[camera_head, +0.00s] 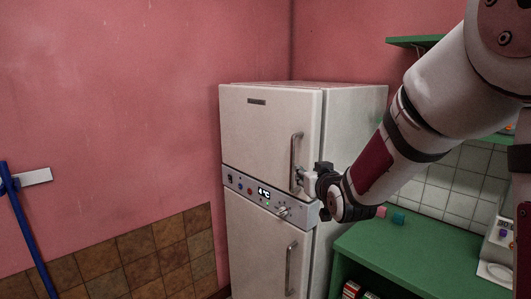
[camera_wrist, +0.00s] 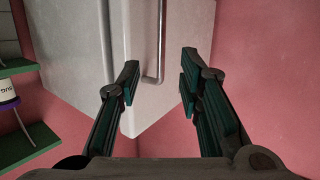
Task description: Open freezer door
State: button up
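The white fridge-freezer (camera_head: 355,125) stands in the corner with an upper door (camera_head: 262,130) and a lower door (camera_head: 252,240), both shut. I cannot tell from labels which one is the freezer. The upper door has a vertical metal handle (camera_head: 296,163); in the wrist view a metal handle (camera_wrist: 161,40) shows lengthwise between the two fingers. My gripper (camera_head: 301,180) is at the lower part of the upper handle. In the wrist view my gripper (camera_wrist: 158,82) is open, with a finger on each side of the handle; contact is not clear.
A control panel (camera_head: 262,192) with a knob lies between the doors. A lower handle (camera_head: 290,268) is below. A green counter (camera_head: 400,250) with small blocks stands right; a blue pole (camera_head: 25,235) is at left. Floor before the fridge is mostly out of view.

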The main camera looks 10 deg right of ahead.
aim_at(293, 156)
jog(key=w, duration=0.5)
jog(key=w+t, duration=0.1)
jog(key=w, duration=0.5)
jog(key=w+t+p, duration=0.1)
jog(key=w, duration=0.5)
jog(key=shift+a+f, duration=0.3)
jog(key=shift+a, duration=0.05)
jog(key=shift+c, duration=0.3)
grip_shut()
